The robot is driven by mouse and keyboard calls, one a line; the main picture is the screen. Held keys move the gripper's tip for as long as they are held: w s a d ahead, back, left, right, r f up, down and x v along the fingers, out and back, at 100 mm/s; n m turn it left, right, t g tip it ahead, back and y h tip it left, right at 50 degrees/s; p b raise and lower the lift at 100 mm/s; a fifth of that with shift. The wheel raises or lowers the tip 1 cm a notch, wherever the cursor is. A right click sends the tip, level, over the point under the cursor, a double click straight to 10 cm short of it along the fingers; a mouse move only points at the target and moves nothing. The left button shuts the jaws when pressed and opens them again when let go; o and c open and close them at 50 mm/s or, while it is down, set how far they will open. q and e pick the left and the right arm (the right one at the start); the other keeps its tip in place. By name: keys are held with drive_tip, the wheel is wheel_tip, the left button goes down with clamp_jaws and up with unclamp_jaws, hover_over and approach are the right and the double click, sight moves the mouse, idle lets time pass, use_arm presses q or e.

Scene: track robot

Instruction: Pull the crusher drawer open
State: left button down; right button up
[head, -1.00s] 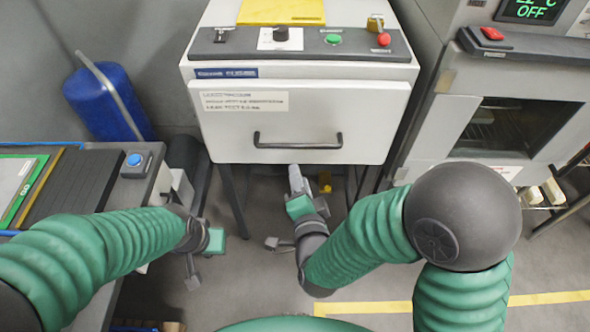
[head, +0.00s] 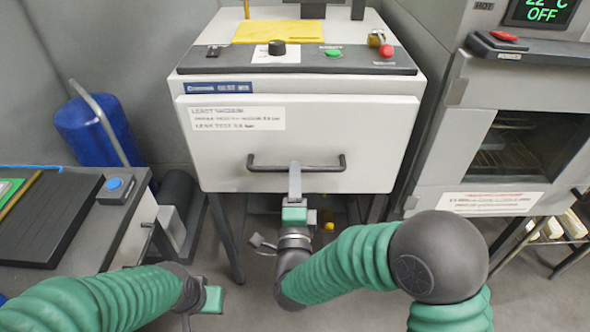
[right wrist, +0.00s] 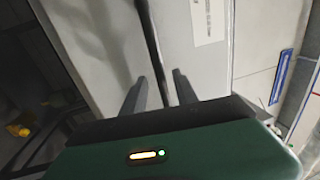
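The crusher drawer (head: 215,155) has a broad white front with a label, and it looks shut against the machine body. Its black bar handle (head: 257,167) runs across the lower part of the front. My right gripper (head: 295,168) is at the middle of this handle. In the right wrist view the handle (right wrist: 153,45) passes between the two fingers of my right gripper (right wrist: 160,76), with gaps on both sides, so it is open around the bar. My left gripper (head: 187,318) is low at the left, away from the drawer, and cut off by the bottom edge.
A control panel (head: 225,62) with a green and a red button tops the crusher. An oven (head: 437,150) stands close at right. A bench (head: 115,225) with a blue button (head: 115,184) stands at left, and a blue cylinder (head: 85,130) behind it. Floor shows below the drawer.

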drive_tip(key=shift+w+r, duration=0.15)
drive_tip(key=shift+w, duration=0.6)
drive_tip(key=shift+w+r, duration=0.15)
drive_tip(key=shift+w, duration=0.55)
drive_tip(key=shift+c, duration=0.4)
clamp_jaws()
drive_tip(key=shift+s+f, duration=0.1)
drive_tip(key=shift+f, duration=0.1)
